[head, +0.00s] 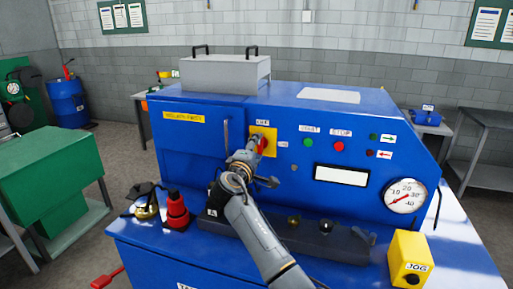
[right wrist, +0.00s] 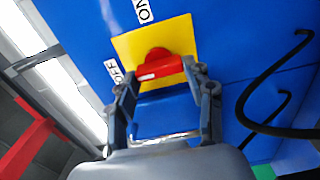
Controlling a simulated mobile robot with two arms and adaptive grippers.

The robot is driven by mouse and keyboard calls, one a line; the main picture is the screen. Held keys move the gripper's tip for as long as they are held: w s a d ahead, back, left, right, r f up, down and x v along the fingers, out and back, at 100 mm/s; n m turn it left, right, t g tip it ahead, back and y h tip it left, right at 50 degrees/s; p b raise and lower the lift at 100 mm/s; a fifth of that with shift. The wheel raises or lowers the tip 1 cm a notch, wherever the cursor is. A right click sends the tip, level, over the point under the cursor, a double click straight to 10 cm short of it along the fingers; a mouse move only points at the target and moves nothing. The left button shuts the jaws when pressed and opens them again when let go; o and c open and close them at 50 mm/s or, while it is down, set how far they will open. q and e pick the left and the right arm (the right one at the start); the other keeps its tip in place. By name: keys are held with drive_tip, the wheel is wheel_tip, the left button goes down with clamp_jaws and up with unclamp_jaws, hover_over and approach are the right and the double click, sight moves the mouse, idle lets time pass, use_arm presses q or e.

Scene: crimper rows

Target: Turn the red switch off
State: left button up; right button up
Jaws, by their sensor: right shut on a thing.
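The red switch (right wrist: 162,63) sits on a yellow plate (right wrist: 181,39) on the front of the blue machine. In the right wrist view, the OFF label (right wrist: 115,70) is left of the plate and the ON label (right wrist: 143,10) is above it. The white mark on the switch handle points left, toward the OFF side. My right gripper (right wrist: 168,82) is shut on the switch, one finger at each end of the handle. In the head view, my right gripper (head: 256,147) reaches the yellow plate (head: 270,136) and mostly hides the switch. My left gripper does not show.
The blue machine (head: 190,145) carries a green button (head: 308,143), a red button (head: 339,147) and a gauge (head: 405,196). On its front ledge are a red-and-black object (head: 176,210), a dark block (head: 270,239) and a yellow JOG box (head: 409,258). A green bench stands left.

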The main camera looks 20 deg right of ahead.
drive_tip(key=shift+r, duration=0.2)
drive_tip(key=o, duration=1.1)
drive_tip(key=shift+o, duration=0.3)
drive_tip(key=shift+w+d+f, duration=0.1)
drive_tip(key=shift+w+f, duration=0.05)
drive_tip(key=v, duration=1.2)
drive_tip(key=shift+f, duration=0.1)
